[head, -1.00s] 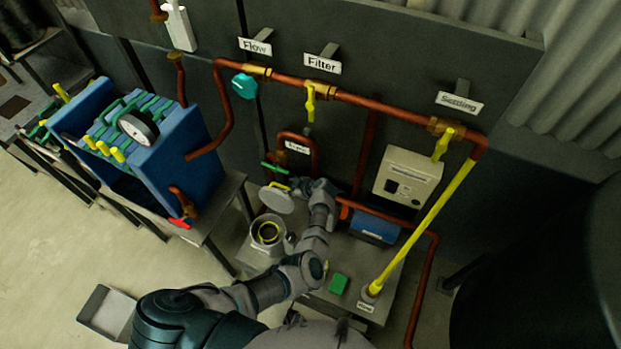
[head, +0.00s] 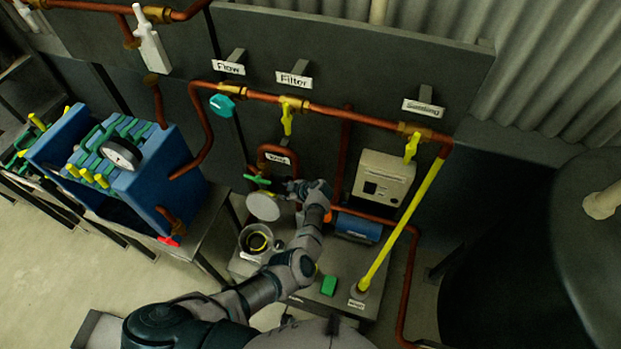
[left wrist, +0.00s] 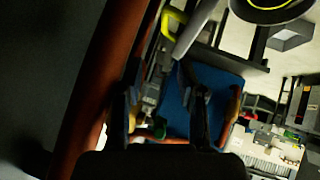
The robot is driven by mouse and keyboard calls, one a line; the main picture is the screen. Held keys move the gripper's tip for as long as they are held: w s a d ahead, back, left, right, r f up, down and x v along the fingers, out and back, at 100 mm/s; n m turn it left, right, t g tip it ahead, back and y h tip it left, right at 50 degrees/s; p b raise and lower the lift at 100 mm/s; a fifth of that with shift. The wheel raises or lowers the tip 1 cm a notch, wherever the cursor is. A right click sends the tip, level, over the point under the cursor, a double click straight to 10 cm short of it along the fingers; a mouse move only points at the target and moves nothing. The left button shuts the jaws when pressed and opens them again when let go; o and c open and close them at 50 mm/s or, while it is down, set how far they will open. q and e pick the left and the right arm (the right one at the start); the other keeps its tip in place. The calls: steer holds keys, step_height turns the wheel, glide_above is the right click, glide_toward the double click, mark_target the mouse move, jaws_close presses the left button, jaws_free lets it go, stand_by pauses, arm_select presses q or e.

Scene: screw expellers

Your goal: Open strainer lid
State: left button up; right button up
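The strainer (head: 255,240) is a round metal pot with a yellow ring inside, on the bench in the head view. Its grey round lid (head: 262,207) stands raised behind the pot, so the mouth is uncovered. In the left wrist view the lid (left wrist: 192,28) shows nearly edge-on with its yellow handle (left wrist: 170,22), and the pot (left wrist: 264,8) is cut by the top edge. My left gripper (head: 296,188) is just right of and behind the lid. Its dark fingers (left wrist: 165,105) are apart with nothing between them. My right gripper is not in view.
A copper pipe (head: 271,150) and green-handled valve (head: 257,179) are close behind the lid. A blue motor (head: 357,228), green button (head: 328,285) and sloping yellow pipe (head: 402,222) are to the right. A blue filter press (head: 160,160) stands left.

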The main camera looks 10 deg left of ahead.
arm_select(q)
steer(key=w+d+r+p, duration=0.1)
steer(key=d+r+p, duration=0.5)
steer(key=d+r, duration=0.3)
steer(key=shift+d, duration=0.15)
stand_by(0.8)
stand_by(0.3)
